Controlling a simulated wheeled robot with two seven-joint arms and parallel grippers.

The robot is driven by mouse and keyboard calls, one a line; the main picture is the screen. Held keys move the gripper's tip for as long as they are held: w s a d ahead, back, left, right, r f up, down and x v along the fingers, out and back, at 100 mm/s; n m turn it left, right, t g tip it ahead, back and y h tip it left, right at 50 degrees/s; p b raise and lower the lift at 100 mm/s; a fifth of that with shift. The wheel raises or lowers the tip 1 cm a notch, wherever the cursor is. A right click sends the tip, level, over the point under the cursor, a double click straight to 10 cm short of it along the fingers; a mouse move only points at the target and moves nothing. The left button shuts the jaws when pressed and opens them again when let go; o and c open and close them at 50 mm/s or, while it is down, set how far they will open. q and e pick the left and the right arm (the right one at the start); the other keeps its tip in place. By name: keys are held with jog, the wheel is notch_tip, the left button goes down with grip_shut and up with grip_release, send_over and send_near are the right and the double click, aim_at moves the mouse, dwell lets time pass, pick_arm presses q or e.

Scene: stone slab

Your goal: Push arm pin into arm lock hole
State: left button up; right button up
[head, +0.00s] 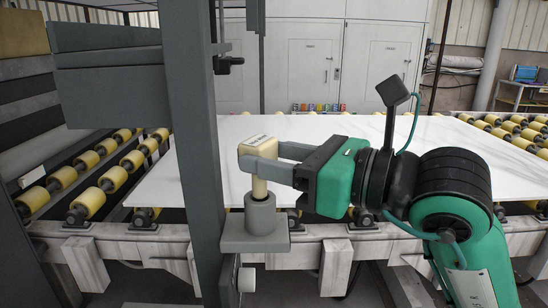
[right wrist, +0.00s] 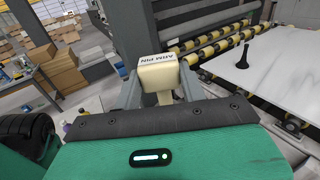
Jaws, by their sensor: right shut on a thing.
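The cream arm pin (head: 259,186), with a block head labelled "ARM PIN" in the right wrist view (right wrist: 160,78), stands upright. My right gripper (head: 262,160) is shut on its head, one finger on each side. The pin's shaft meets the top of a grey cylindrical socket, the arm lock hole (head: 260,214), on a grey bracket. The shaft's lower end is hidden, so I cannot tell how deep it sits. The socket is not visible in the right wrist view. My left gripper is not in view.
A grey upright post (head: 196,190) stands just left of the socket. A white stone slab (head: 400,150) lies on yellow rollers (head: 90,203) behind the pin. A dark cone-shaped thing (right wrist: 243,58) shows over the slab in the right wrist view. White cabinets (head: 310,75) stand at the back.

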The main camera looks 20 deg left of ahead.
jog(key=shift+f+b, duration=0.25)
jog(key=shift+b, duration=0.05)
